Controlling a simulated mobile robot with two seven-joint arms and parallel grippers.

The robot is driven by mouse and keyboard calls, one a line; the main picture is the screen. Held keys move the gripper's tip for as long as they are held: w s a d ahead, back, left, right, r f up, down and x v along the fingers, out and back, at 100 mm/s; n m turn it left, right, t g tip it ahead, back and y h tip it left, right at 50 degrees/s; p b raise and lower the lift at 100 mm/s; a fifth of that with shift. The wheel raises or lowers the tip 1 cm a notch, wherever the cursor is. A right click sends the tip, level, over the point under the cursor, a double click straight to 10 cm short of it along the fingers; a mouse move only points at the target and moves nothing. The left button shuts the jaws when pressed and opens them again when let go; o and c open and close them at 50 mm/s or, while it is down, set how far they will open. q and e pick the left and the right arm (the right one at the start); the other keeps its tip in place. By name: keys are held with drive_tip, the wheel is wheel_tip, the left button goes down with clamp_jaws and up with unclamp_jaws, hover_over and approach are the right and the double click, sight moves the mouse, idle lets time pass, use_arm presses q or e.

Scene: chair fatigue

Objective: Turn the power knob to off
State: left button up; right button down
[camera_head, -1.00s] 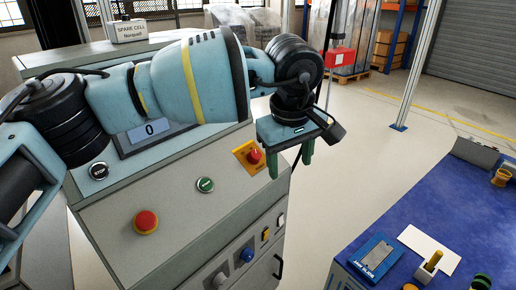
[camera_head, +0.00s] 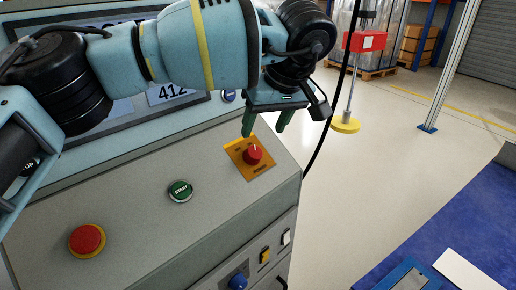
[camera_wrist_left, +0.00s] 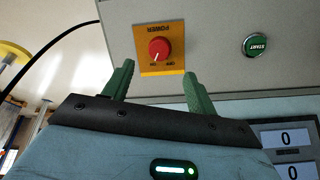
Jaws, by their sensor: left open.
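The power knob (camera_head: 253,155) is red and sits on an orange plate on the sloped grey console. It also shows in the left wrist view (camera_wrist_left: 159,49), where the plate reads POWER and a white mark on the knob points toward the lower left. My left gripper (camera_head: 265,122) is open and empty, its green fingers just behind and above the knob in the head view. In the left wrist view the fingers (camera_wrist_left: 157,85) stand apart below the knob, without visible contact. My right gripper is not in view.
A green START button (camera_head: 180,190) and a red emergency button (camera_head: 87,240) sit on the same console. A display (camera_head: 172,92) is behind my left arm. A blue-topped table (camera_head: 440,235) stands at the right, with open floor between.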

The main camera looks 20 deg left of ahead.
sight(255, 151)
use_arm(q)
drive_tip(key=b+x, duration=0.1)
drive_tip(key=x, duration=0.7)
